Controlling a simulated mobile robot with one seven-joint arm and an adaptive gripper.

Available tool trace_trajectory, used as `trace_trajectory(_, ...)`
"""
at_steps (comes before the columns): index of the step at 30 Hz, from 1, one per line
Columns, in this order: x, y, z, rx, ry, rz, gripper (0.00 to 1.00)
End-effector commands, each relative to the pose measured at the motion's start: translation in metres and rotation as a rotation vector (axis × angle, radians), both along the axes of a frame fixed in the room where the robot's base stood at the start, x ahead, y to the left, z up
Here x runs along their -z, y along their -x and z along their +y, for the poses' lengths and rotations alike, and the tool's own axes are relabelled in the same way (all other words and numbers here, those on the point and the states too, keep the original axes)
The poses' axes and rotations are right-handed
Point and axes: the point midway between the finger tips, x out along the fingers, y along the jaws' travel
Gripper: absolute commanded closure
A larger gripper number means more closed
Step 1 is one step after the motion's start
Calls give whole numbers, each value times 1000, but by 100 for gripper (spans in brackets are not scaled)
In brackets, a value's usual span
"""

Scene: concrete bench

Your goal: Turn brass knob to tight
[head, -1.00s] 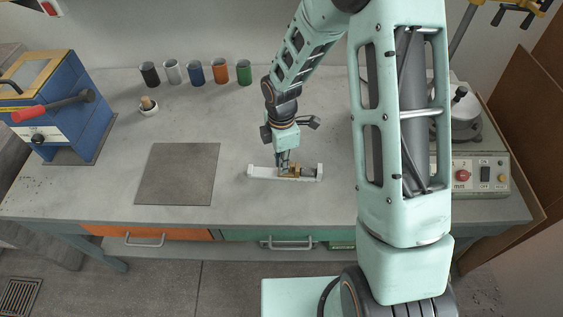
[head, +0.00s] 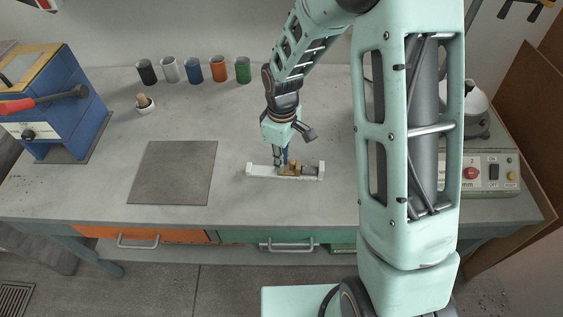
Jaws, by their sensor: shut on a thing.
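A white fixture (head: 258,171) with raised ends lies on the concrete bench, right of the dark square mat. The brass knob (head: 293,170) is at the middle of the fixture, partly hidden by my fingers. My gripper (head: 283,165) points down over the fixture, its fingers shut on the brass knob. The view is too small to show any mark on the knob or how far it is turned.
A dark square mat (head: 173,172) lies left of the fixture. A blue machine with a red lever (head: 55,105) is at left, a control box (head: 490,176) at right.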

Motion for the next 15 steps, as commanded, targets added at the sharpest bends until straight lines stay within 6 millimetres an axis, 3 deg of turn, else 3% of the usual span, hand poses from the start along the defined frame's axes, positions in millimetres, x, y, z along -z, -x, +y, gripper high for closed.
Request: trace_trajectory(15,0,0,0,205,0,-1,100)
